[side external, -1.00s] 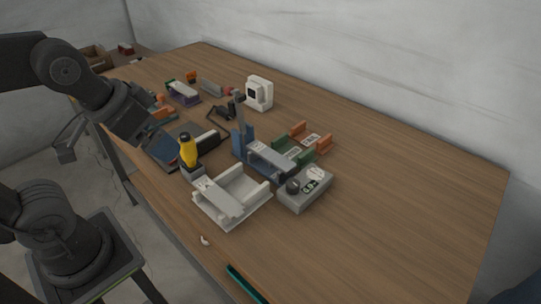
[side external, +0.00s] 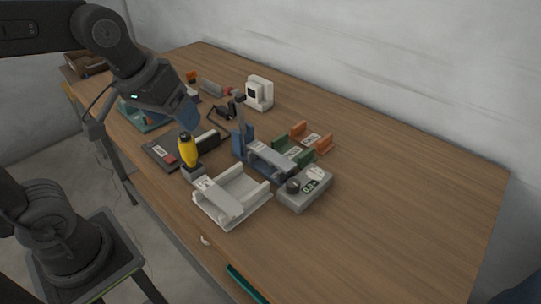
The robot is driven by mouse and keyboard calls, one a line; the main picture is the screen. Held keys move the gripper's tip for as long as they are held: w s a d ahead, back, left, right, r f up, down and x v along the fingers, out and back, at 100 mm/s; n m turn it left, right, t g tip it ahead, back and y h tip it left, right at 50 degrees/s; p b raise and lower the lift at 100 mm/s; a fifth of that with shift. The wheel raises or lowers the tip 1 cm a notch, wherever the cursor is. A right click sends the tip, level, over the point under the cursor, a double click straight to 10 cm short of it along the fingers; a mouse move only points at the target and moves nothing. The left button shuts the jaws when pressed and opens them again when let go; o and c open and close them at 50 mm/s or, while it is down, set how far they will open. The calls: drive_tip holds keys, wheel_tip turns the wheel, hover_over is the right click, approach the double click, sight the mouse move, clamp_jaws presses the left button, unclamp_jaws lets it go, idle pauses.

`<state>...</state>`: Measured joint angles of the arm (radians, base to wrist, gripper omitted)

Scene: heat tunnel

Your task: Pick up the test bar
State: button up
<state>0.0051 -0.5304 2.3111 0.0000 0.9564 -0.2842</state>
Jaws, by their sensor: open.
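My gripper (side external: 190,116) hangs above the left part of the table, behind the yellow-and-black tool, with bluish fingers pointing down to the right. It is open, and nothing shows between its fingers. I cannot clearly tell which thing is the test bar. A black bar-like block (side external: 208,143) lies at the right end of a dark tray (side external: 152,149), below my gripper. A red block (side external: 170,159) also shows on the tray. A teal strip (side external: 246,284) lies at the table's front edge, far from my gripper.
The yellow-and-black tool (side external: 188,150) stands upright behind a white cradle (side external: 232,200). A grey box with a dial (side external: 305,190), a blue upright post (side external: 238,140), green and orange brackets (side external: 324,145) and a white device (side external: 260,93) stand nearby. The table's right side is clear.

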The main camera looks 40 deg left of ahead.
drive_tip(key=w+n+g, duration=0.2)
drive_tip(key=w+n, duration=0.5)
drive_tip(key=w, duration=0.6)
drive_tip(key=n+g, duration=0.3)
drive_tip(key=n, duration=0.5)
hover_over(271, 154)
wheel_tip(271, 154, down, 8)
wheel_tip(271, 154, down, 14)
drive_tip(key=shift+s+r, duration=0.1)
drive_tip(key=c, duration=1.1)
drive_tip(key=shift+r, duration=0.1)
